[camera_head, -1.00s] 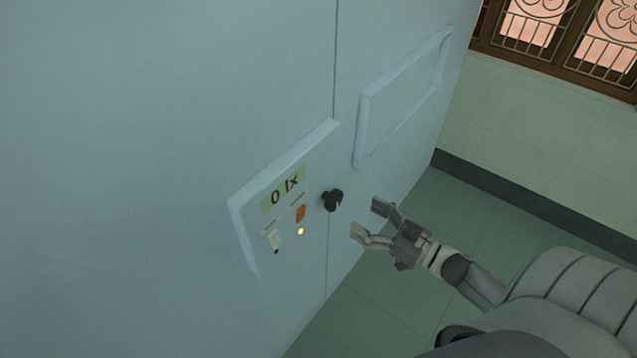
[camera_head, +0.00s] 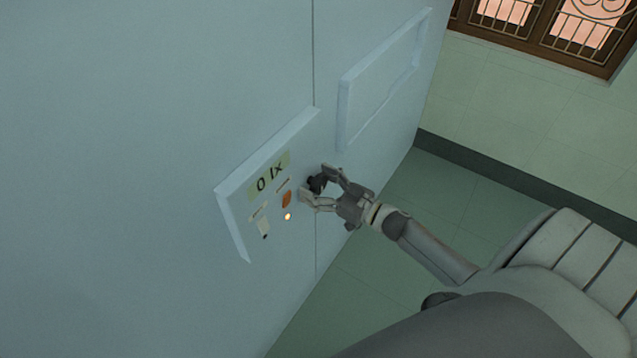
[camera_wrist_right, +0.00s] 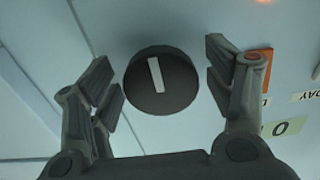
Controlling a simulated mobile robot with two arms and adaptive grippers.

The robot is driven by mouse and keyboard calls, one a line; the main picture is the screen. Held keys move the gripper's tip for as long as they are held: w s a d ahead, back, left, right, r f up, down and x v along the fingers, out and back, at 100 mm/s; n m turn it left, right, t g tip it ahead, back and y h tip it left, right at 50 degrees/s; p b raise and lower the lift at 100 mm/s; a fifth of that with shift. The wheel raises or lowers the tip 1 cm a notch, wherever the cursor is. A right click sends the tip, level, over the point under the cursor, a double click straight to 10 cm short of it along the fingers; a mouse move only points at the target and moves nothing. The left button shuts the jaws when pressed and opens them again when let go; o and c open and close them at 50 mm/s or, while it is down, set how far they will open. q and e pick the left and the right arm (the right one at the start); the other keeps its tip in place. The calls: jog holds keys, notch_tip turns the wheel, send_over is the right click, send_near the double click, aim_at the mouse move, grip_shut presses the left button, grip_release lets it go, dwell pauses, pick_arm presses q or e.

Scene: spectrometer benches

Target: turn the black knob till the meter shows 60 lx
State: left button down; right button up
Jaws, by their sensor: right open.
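The black knob (camera_head: 317,184) sits on the pale cabinet panel, right of the meter. In the right wrist view the knob (camera_wrist_right: 161,81) is round with a white pointer line, nearly upright and slightly tilted. The meter display (camera_head: 270,176) reads 0 lx. My right gripper (camera_head: 317,184) is open with its fingers on either side of the knob. In the right wrist view the gripper (camera_wrist_right: 160,85) shows gaps between both fingers and the knob, the left one narrow. My left gripper is not in view.
On the panel left of the knob are an orange switch (camera_head: 287,199), a lit lamp (camera_head: 288,216) and a white switch (camera_head: 263,227). A raised frame (camera_head: 383,80) stands out from the cabinet above the knob. Green floor (camera_head: 390,290) is clear at the right.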

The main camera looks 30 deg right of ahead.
jog(key=shift+s, duration=0.1)
jog(key=shift+c, duration=0.9)
jog(key=c, duration=0.9)
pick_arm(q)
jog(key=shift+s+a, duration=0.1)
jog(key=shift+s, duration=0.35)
